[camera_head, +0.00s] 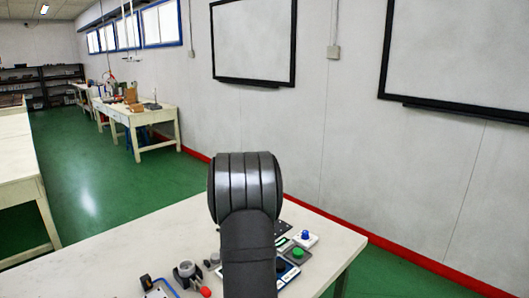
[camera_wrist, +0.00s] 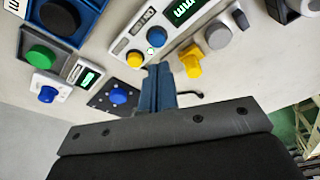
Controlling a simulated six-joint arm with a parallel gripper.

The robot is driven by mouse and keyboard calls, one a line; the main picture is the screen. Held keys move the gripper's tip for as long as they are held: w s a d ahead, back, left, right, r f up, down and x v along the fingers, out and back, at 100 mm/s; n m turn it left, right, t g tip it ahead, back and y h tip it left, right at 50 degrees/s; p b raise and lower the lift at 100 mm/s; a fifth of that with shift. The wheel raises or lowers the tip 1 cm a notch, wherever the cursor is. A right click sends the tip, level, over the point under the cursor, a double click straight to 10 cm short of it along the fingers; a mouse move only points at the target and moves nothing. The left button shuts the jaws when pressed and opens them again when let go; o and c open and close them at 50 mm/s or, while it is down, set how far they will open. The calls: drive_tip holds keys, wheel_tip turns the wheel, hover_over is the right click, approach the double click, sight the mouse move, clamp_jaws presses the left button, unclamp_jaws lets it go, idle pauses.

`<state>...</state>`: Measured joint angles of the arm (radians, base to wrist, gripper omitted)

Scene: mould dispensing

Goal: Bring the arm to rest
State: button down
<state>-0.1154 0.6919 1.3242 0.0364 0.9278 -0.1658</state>
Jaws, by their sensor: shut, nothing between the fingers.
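My gripper (camera_wrist: 158,88) shows in the wrist view as two blue fingers pressed together, with nothing between them. It points at the white table (camera_wrist: 20,110) and its devices, apparently above them; the exact gap cannot be told. In the head view my dark arm stands over the table (camera_head: 110,262) and hides the gripper. Close around the fingertips in the wrist view are a grey panel with a yellow button (camera_wrist: 135,59), a yellow part (camera_wrist: 190,60), and a black plate with a blue knob (camera_wrist: 118,95).
In the wrist view a black knob (camera_wrist: 60,17), a green knob (camera_wrist: 40,56) and a white box with a blue knob (camera_wrist: 47,93) sit at left. The table's right end (camera_head: 340,243) is clear.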

drive_tip(key=shift+s+x, duration=0.15)
drive_tip(key=shift+x, duration=0.6)
drive_tip(key=shift+s+x, duration=0.15)
drive_tip(key=shift+x, duration=0.55)
